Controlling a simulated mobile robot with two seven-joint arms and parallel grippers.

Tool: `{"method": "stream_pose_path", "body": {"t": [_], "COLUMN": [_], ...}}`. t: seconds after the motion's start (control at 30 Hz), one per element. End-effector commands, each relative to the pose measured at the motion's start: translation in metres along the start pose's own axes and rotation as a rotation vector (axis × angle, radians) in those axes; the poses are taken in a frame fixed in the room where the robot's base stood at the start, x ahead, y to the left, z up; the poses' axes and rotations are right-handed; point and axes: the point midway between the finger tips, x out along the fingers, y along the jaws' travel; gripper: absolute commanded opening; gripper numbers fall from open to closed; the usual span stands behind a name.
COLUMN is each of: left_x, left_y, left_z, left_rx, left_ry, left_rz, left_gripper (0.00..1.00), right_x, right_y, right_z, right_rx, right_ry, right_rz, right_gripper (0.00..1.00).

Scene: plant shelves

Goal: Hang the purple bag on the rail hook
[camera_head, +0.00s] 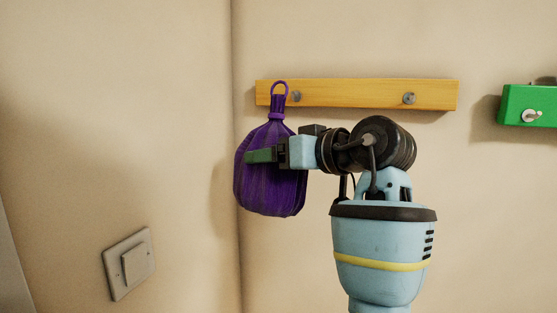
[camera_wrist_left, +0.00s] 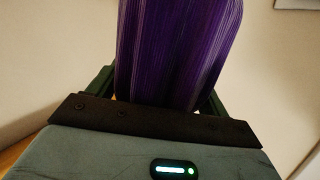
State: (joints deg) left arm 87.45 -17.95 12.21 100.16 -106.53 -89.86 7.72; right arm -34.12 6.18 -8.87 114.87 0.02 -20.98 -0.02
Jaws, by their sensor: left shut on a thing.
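The purple bag (camera_head: 270,190) hangs upright below the left end of the wooden rail (camera_head: 355,95), with its loop (camera_head: 279,88) standing up in front of the rail. The left rail hook (camera_head: 296,96) is just right of the loop. The loop does not appear to be around it; the depth between them cannot be told. My left gripper (camera_head: 260,156) is shut on the bag's body from the right. In the left wrist view the bag (camera_wrist_left: 178,50) fills the space between the green fingers. My right gripper is out of view.
A second hook (camera_head: 409,98) sits near the rail's right end. A green rail (camera_head: 530,105) with a metal hook is at the far right. A light switch (camera_head: 129,264) is on the left wall. The room corner runs just behind the bag.

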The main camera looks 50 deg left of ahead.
Motion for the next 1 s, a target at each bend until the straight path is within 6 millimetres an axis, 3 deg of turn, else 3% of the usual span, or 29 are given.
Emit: {"method": "stream_pose_path", "body": {"t": [1.0], "left_x": [0.021], "left_y": [0.045], "left_z": [-0.011], "left_rx": [-0.001], "left_ry": [0.002], "left_rz": [-0.001], "left_gripper": [0.47], "right_x": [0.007], "right_y": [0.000], "right_z": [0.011], "right_rx": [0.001], "right_ry": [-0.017], "right_rz": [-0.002], "right_gripper": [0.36]}}
